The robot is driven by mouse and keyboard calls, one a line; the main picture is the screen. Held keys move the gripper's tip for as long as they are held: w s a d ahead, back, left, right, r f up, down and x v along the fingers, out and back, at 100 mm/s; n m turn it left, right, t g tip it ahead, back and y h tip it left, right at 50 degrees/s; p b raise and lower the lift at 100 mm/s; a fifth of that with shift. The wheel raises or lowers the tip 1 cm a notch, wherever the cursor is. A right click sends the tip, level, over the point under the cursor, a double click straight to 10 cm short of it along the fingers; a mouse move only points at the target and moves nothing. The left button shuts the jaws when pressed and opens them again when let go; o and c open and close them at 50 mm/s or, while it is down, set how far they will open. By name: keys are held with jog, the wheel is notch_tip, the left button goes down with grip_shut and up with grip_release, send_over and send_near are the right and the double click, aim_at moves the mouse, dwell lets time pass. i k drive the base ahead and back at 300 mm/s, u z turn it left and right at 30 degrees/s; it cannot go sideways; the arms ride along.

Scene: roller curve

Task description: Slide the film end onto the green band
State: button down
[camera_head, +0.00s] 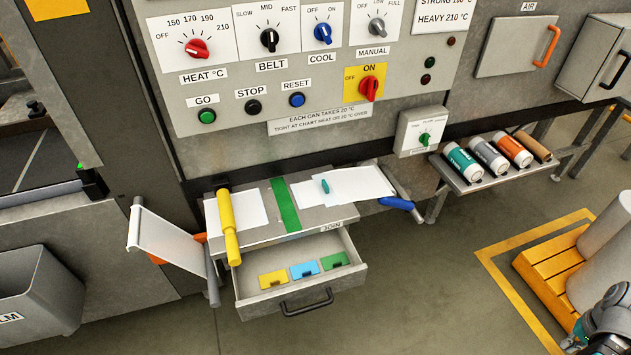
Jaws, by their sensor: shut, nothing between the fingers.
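The green band (285,205) runs front to back across the grey joining table (255,234). A white film sheet (250,209) lies left of the band, its end apart from the band by a narrow grey strip. Another white film sheet (350,184) lies to the right, its near end close to the band's right edge; I cannot tell whether they touch. A small teal piece (325,186) sits on the right sheet. A yellow bar (228,225) stands across the left sheet. My gripper's fingers do not show; only part of my arm shows at the lower right corner.
An open drawer (300,309) below the table holds yellow, blue and green pieces. White film hangs between rollers (165,245) at left. A blue-handled lever (397,203) is at right. A shelf (478,185) with several cans and a yellow pallet (550,270) stand further right. Floor between is clear.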

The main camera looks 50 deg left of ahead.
aim_at(317, 191)
jog(key=u, duration=0.55)
jog(key=i, duration=1.05)
jog(key=u, duration=0.5)
jog(key=k, duration=0.9)
jog(key=u, duration=0.15)
jog(key=i, duration=0.7)
jog(key=u, duration=0.05)
